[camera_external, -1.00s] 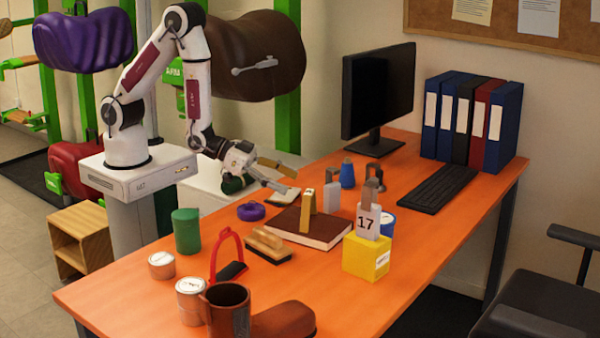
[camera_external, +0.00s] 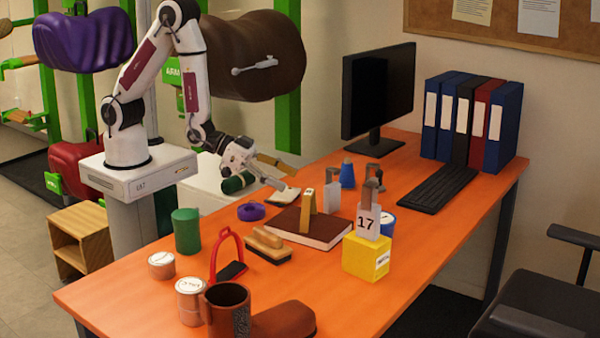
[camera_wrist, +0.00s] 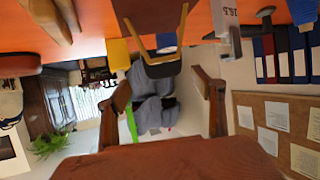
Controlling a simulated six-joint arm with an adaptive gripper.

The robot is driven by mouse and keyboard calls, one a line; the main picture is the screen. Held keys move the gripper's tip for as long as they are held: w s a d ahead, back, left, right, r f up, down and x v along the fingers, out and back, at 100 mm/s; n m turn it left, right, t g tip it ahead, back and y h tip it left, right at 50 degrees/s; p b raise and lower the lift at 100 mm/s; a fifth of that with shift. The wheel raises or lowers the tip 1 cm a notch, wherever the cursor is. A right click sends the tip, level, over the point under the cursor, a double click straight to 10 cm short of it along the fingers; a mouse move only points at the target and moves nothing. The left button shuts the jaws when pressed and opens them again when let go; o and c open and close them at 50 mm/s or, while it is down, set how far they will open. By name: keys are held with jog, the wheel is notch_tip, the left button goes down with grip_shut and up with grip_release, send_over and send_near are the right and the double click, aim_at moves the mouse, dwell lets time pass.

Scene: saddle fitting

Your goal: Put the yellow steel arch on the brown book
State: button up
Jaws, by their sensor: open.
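The yellow steel arch (camera_external: 308,209) stands upright on the brown book (camera_external: 330,232), towards the book's middle, with nothing holding it. The book lies flat on the orange desk. My gripper (camera_external: 289,178) is open and empty, above and behind the book on the left, apart from the arch. In the wrist view, which is upside down, an arch-like yellow frame (camera_wrist: 135,36) hangs near the top centre, beyond my spread fingers.
A yellow box (camera_external: 366,257) with a grey number tag is right of the book. A wooden brush (camera_external: 267,246) and purple ring (camera_external: 251,211) lie left. A grey block (camera_external: 333,194) and blue item (camera_external: 347,174) stand behind.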

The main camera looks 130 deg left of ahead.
jog(key=s+d+r+m+g+h, duration=0.1)
jog(key=s+d+r+g+h, duration=0.1)
jog(key=s+d+r, duration=0.4)
jog(key=s+d+r+m+g+h, duration=0.1)
jog(key=s+d+r+h, duration=0.2)
jog(key=r, duration=0.5)
jog(key=s+d+r+m+g, duration=0.1)
jog(key=s+d+r+g, duration=0.1)
jog(key=s, duration=0.9)
jog(key=s+d+r+m+g, duration=0.1)
jog(key=s+d+r, duration=0.1)
jog(key=s, duration=0.9)
jog(key=shift+s+d+r+g, duration=0.25)
jog(key=shift+r+g, duration=0.15)
jog(key=shift+r, duration=0.45)
